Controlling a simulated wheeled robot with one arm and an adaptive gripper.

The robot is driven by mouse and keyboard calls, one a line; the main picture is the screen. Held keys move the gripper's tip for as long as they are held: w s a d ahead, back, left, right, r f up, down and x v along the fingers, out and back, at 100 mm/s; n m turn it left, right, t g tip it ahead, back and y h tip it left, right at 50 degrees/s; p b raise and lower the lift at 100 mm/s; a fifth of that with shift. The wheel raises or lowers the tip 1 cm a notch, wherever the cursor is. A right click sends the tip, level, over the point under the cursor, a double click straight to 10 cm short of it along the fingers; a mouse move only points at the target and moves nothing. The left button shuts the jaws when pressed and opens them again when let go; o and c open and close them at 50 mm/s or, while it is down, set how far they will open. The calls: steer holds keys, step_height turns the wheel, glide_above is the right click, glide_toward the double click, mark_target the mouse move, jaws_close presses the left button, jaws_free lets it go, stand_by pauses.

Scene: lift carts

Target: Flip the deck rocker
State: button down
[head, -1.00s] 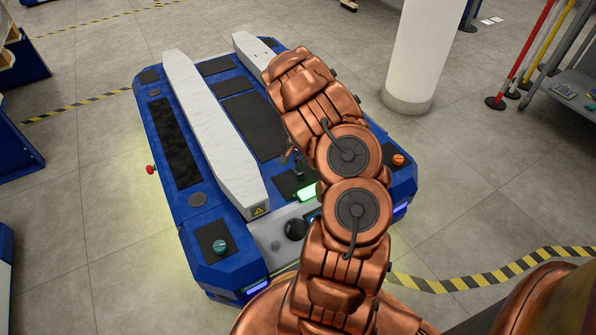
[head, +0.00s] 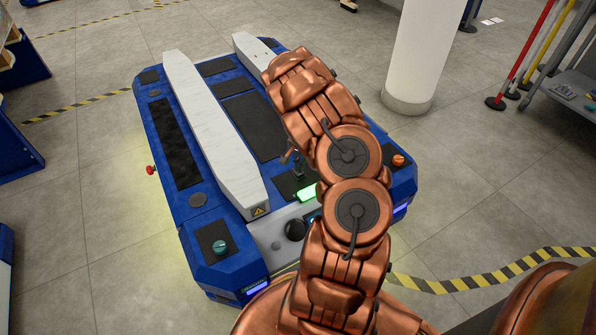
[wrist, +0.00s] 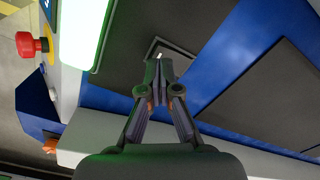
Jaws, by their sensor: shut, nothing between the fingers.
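The deck rocker (wrist: 172,53) appears as a small dark piece with a pale mark, set in a dark panel on the blue deck. My gripper (wrist: 159,68) is shut and empty, its fingertips in front of the rocker and covering part of it. I cannot tell whether they touch it. In the head view my arm hides most of the gripper, and the rocker cannot be made out there. The blue lift cart (head: 222,238) carries the deck, with a dark panel (head: 287,184) near the arm.
A lit green display (head: 306,193) is beside the panel; it also shows in the wrist view (wrist: 103,28). A red knob (wrist: 28,45) is at the wrist view's left. Long white bars (head: 210,125) lie on the cart. A white column (head: 425,50) stands behind it.

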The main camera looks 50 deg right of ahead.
steer(key=shift+f+b, duration=0.3)
steer(key=shift+f, duration=0.85)
stand_by(1.0)
steer(key=shift+r+p, duration=1.15)
steer(key=shift+r, duration=2.35)
